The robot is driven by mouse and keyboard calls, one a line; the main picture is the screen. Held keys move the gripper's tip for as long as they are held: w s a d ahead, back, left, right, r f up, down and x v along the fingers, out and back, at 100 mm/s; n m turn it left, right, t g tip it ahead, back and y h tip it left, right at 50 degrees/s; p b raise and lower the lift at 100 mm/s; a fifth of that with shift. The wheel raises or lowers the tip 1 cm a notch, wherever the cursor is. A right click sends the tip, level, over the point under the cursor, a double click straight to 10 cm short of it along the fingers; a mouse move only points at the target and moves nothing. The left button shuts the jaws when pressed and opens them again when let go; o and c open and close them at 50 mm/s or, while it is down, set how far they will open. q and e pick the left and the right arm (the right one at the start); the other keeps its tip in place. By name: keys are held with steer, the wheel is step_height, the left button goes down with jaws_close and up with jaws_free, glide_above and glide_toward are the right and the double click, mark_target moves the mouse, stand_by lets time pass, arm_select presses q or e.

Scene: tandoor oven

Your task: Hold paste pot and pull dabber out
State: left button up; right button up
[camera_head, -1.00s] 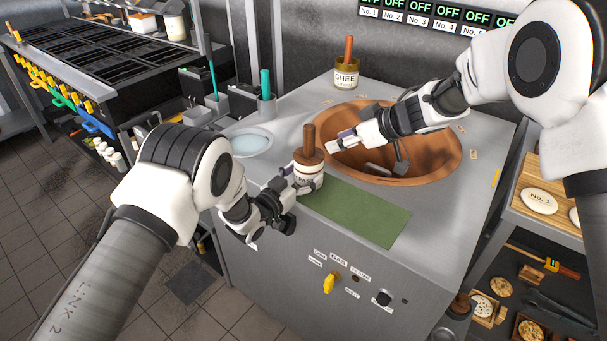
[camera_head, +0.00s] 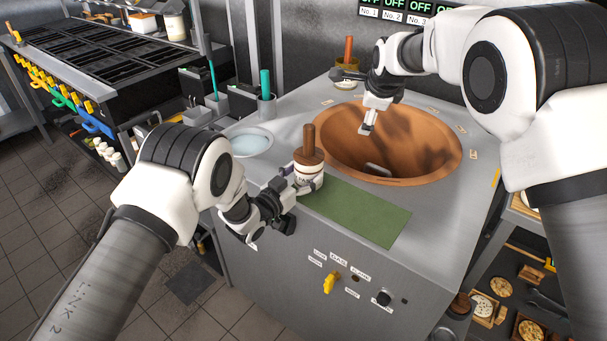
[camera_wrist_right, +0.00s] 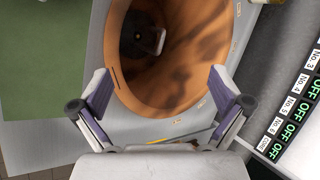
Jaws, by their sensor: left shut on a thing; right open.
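The paste pot (camera_head: 309,180) is a small white labelled jar at the back left edge of the green mat. The dabber (camera_head: 309,143), with a brown wooden handle and a wide brown top, stands upright in it. My left gripper (camera_head: 292,180) is shut on the pot from the left side; its fingers hide part of the jar. My right gripper (camera_head: 368,116) is over the back of the tandoor mouth, away from the pot. It is open and empty in the right wrist view (camera_wrist_right: 163,100).
The copper tandoor mouth (camera_head: 425,165) opens in the grey counter. The green mat (camera_head: 360,217) lies bare in front. The ghee jar (camera_head: 345,85) is partly hidden behind my right arm. A pale bowl (camera_head: 249,142) and a teal-handled tool (camera_head: 265,85) are at the left.

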mark_target(310, 127)
steer(key=s+a+r+m+g+y, duration=0.25)
steer(key=s+a+m+y, duration=0.2)
steer(key=a, duration=0.55)
steer(key=shift+m+g+y, duration=0.25)
steer(key=shift+g, duration=0.1)
steer(key=x, duration=0.7)
steer(key=shift+a+f, duration=0.2)
steer(key=shift+f, duration=0.05)
steer(key=shift+c, duration=0.8)
steer(key=c, duration=1.3)
steer(key=shift+c, duration=0.3)
steer(key=shift+c, duration=0.6)
steer(key=shift+c, duration=0.8)
